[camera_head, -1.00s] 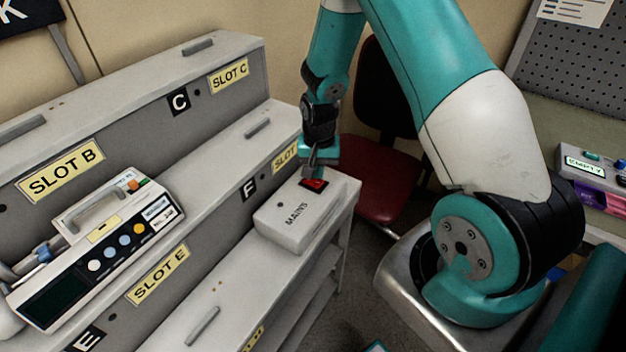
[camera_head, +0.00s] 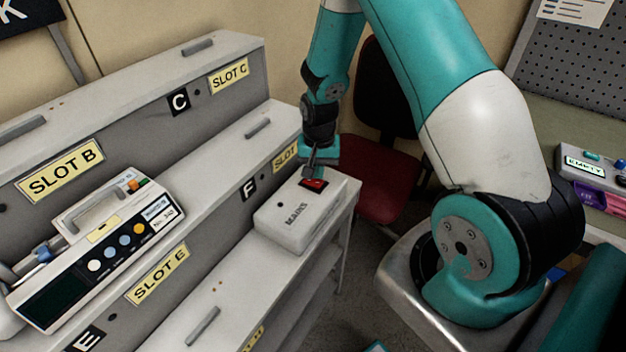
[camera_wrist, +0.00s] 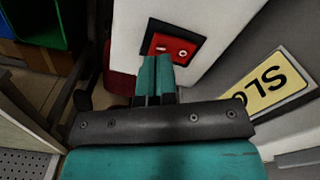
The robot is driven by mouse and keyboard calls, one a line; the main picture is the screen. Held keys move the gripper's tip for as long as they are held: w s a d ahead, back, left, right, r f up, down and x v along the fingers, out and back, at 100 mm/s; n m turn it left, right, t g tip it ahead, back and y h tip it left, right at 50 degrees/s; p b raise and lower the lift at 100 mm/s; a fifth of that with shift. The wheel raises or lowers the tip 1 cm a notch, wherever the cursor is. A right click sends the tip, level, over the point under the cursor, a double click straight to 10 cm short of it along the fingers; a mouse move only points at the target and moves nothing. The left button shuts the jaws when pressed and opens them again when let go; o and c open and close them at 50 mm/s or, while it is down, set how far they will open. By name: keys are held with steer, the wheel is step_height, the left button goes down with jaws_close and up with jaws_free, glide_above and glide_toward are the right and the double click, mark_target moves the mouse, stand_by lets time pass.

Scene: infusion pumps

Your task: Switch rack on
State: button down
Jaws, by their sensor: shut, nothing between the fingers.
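The grey MAINS box (camera_head: 297,222) stands on the lower shelf of the rack (camera_head: 225,270), at its right end. A red rocker switch (camera_head: 313,184) sits in the box's top near the far edge; in the wrist view the red switch (camera_wrist: 172,47) shows two white marks in a black frame. My gripper (camera_head: 312,172) is shut and empty, its fingertips at the switch. In the wrist view the shut teal fingertips (camera_wrist: 155,60) overlap the switch's near edge. I cannot tell whether they touch it or which way the rocker is pressed.
An infusion pump (camera_head: 100,250) lies on the rack's middle step at left. A dark red chair (camera_head: 385,185) stands behind my arm. A bench with an EMPTY-labelled box (camera_head: 585,163) is at right. A SLOT label (camera_wrist: 265,85) is close beside my gripper.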

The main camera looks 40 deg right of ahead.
steer(key=shift+f+b, duration=0.95)
steer(key=shift+f, duration=0.35)
stand_by(0.6)
step_height(320, 180, up, 7)
steer(key=p, duration=0.5)
stand_by(0.4)
